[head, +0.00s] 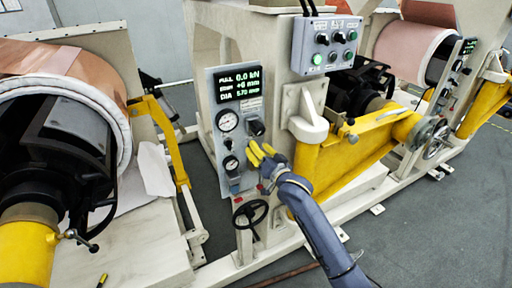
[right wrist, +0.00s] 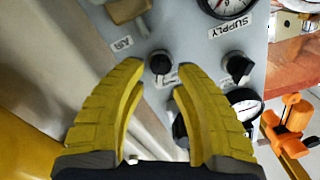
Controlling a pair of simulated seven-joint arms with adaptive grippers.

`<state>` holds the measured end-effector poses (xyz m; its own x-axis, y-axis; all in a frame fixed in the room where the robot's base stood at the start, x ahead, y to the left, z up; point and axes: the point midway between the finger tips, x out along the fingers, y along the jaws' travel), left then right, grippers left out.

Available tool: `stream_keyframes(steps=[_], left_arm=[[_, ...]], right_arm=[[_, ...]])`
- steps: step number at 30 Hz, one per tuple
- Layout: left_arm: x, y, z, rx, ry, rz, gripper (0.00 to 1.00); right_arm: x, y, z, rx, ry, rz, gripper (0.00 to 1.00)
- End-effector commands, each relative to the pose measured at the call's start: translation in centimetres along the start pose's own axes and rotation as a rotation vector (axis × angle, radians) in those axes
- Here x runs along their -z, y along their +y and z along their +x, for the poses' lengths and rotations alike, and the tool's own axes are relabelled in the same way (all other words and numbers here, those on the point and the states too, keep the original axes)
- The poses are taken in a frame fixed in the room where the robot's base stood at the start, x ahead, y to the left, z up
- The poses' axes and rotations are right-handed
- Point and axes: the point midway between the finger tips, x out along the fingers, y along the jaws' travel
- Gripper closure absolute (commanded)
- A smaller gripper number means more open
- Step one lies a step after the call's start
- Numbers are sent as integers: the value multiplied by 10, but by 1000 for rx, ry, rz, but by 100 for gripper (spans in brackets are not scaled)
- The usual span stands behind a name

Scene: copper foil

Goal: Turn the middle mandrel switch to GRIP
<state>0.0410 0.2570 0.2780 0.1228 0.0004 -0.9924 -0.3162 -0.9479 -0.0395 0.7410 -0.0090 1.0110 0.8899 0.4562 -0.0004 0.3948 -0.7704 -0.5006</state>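The grey control panel (head: 243,108) of the middle machine carries a display, two gauges and several black knobs. A black knob (head: 256,127) sits right of the upper gauge. My right gripper (head: 259,152) is just below it, close to the panel face. In the right wrist view my yellow fingers (right wrist: 153,77) are spread, with a small black knob (right wrist: 160,63) showing in the gap near their tips. Contact cannot be told. Another black knob (right wrist: 238,66) is to the right. I cannot read GRIP or the mandrel switch's position. My left gripper is not in view.
A lower gauge (right wrist: 246,104) is near the right finger. A handwheel (head: 250,213) is below the panel, and a button box (head: 328,45) is above right. A yellow arm (head: 350,155) is close on the right. A copper roll (head: 70,75) stands left.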

Motion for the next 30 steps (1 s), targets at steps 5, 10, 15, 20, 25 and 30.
stream_keyframes(steps=[5,10,15,20,25,30], left_arm=[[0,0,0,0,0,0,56],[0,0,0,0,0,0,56],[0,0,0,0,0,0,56],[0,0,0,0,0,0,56],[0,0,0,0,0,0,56],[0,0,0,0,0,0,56]], right_arm=[[0,0,11,1,1,0,70],[0,0,14,0,0,-1,70],[0,0,14,0,0,-1,70],[0,0,14,0,0,-1,77],[0,0,14,0,0,-1,97],[0,0,14,0,1,-1,100]])
